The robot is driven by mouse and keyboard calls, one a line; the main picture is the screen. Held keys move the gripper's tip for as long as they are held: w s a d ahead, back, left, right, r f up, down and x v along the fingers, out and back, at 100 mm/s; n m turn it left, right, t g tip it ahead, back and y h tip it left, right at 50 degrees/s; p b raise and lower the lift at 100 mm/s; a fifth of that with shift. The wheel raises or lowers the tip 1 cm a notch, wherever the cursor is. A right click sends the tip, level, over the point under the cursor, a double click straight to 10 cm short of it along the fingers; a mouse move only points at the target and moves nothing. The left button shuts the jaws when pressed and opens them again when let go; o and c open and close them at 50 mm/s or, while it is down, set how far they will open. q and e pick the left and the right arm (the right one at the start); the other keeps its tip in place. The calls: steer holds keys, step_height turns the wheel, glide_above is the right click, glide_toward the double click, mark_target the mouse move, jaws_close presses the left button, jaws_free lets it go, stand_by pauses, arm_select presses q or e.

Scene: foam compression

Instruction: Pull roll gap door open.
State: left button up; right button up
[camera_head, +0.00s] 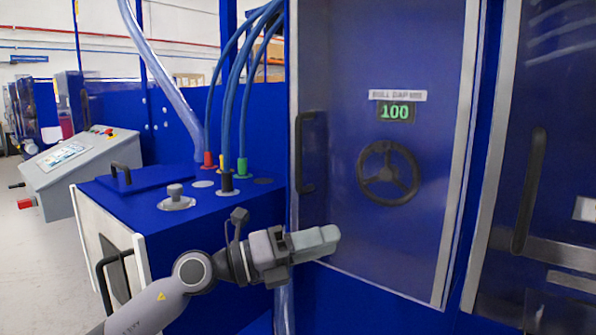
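The roll gap door (345,230) is a tall blue panel right of centre, with metal strips along its edges. It looks shut. A label and a green "100" display (396,112) sit above a black handwheel (388,173) behind or on the panel. The door's black vertical handle (305,155) is near its left edge. My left gripper (328,240) is below the handle, in front of the door's lower left part, pointing right and apart from the handle. Its fingers show side-on, so their opening cannot be told. My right gripper is not in view.
A blue-topped cabinet (150,215) with hose fittings stands left of the door, blue hoses (230,100) rising from it. A grey control console (75,160) is farther left. Another panel with a black handle (529,190) is at the right. Floor (40,245) shows at left.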

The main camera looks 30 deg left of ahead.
arm_select(q)
steer(key=a+r+m+t+y+b, duration=0.1)
steer(key=a+r+m+t+y, duration=0.3)
steer(key=a+r+y, duration=0.75)
steer(key=w+d+h+p, duration=0.1)
steer(key=w, duration=0.1)
steer(key=w+d+r+h+p, duration=0.1)
steer(key=w, duration=0.1)
steer(key=w+d+r+m+g+h+p, duration=0.1)
steer(key=w+p, duration=0.1)
steer(key=shift+w+r, duration=0.15)
steer(key=shift+w, duration=0.2)
jaws_close()
